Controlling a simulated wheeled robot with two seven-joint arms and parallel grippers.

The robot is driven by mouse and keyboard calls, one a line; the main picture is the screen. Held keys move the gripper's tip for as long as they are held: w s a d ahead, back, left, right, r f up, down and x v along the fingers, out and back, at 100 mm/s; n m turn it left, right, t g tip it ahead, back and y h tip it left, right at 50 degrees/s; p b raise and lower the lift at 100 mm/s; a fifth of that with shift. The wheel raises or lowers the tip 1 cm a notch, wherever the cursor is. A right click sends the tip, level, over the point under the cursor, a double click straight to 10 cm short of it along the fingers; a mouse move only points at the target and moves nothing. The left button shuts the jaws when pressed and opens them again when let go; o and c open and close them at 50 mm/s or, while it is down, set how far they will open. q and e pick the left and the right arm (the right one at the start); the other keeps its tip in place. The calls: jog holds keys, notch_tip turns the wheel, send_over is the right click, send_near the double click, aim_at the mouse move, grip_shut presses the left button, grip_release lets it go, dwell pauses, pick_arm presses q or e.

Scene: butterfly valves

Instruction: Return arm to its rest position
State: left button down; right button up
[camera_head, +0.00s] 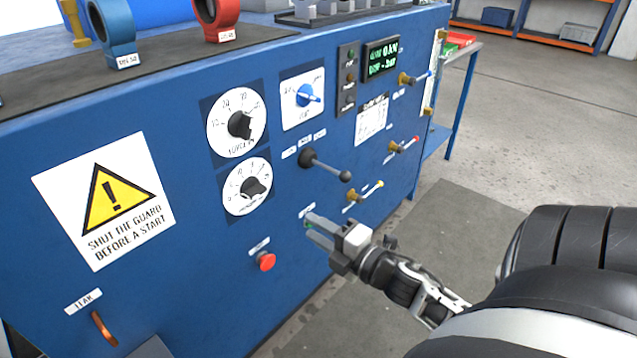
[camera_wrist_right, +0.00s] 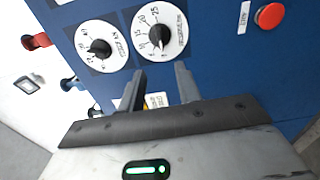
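My right arm reaches in from the right in the head view. Its gripper (camera_head: 314,229) is in front of the blue panel (camera_head: 210,230), below the black ball-ended lever (camera_head: 325,165) and to the right of the red push button (camera_head: 266,261). In the right wrist view the two fingers of this gripper (camera_wrist_right: 160,86) stand apart with nothing between them. The panel with two dials lies beyond them, and I see no contact with it. My left gripper is in neither view.
Small handled valves (camera_head: 404,146) stick out at the panel's right side. Two black-knobbed dials (camera_head: 240,126) and a blue knob (camera_head: 305,95) are above the gripper. A copper handle (camera_head: 104,328) is at lower left.

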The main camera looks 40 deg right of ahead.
dwell(0.4)
pick_arm(q)
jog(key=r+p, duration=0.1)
jog(key=p, duration=0.2)
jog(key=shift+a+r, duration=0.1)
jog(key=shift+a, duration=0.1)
pick_arm(e)
jog(key=s+a+f+m+g, duration=0.2)
jog(key=s+a+m, duration=0.1)
jog(key=a+m, duration=0.2)
jog(key=s+a+f+m+g+y, duration=0.1)
jog(key=s+a+f+m+g, duration=0.1)
jog(key=a+m, duration=0.4)
jog(key=s+a+f+m+g, duration=0.2)
jog(key=a+m, duration=0.4)
jog(key=a, duration=0.5)
jog(key=s+g, duration=0.1)
jog(key=s, duration=0.1)
jog(key=shift+s+y, duration=0.3)
jog(key=shift+y, duration=0.1)
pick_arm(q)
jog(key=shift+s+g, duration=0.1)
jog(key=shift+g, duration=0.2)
